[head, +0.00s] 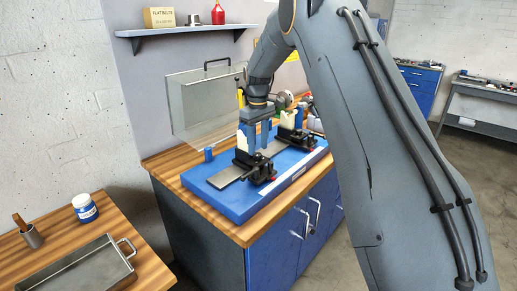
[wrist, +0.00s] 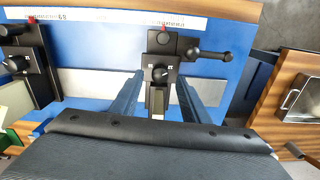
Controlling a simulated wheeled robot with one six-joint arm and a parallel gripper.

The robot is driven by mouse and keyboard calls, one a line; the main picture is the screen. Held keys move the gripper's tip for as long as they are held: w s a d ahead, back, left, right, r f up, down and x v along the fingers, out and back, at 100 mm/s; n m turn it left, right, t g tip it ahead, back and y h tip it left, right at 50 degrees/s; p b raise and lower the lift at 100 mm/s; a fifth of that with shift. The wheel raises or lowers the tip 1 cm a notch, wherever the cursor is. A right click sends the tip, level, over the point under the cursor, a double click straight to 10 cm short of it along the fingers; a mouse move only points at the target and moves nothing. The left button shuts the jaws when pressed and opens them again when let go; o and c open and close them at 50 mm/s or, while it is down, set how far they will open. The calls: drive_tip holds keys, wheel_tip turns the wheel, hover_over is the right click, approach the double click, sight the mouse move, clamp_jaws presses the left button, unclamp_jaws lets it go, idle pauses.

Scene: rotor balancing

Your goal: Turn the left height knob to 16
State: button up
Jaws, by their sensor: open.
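The left support (head: 255,166) is a black carriage on the blue machine base. In the wrist view its black round height knob (wrist: 160,74) has a white pointer and small white markings that I cannot read. My gripper (head: 258,148) points down over this support. In the wrist view its two blue fingers (wrist: 159,82) are open, one to each side of the knob, with nothing between them that they grip. I cannot tell how far above the knob the fingertips are. The other support's knob (wrist: 17,64) shows at the left of the wrist view.
The blue base (head: 225,202) stands on a wooden-topped bench (head: 167,181). A black side handle (wrist: 213,55) sticks out from the left support. A clear cover (head: 190,105) stands behind. A metal tray (head: 85,275) and a jar (head: 85,208) are on another table.

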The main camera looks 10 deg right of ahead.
sight(258, 154)
drive_tip(key=shift+f+p, duration=0.4)
drive_tip(key=shift+f, duration=1.1)
drive_tip(key=shift+c, duration=0.5)
drive_tip(key=c, duration=1)
drive_tip(key=shift+o, duration=0.2)
drive_tip(key=shift+n, duration=0.4)
drive_tip(key=shift+n+b, duration=0.7)
drive_tip(key=shift+n, duration=0.2)
drive_tip(key=shift+n+b, duration=0.6)
drive_tip(key=shift+n, duration=1.2)
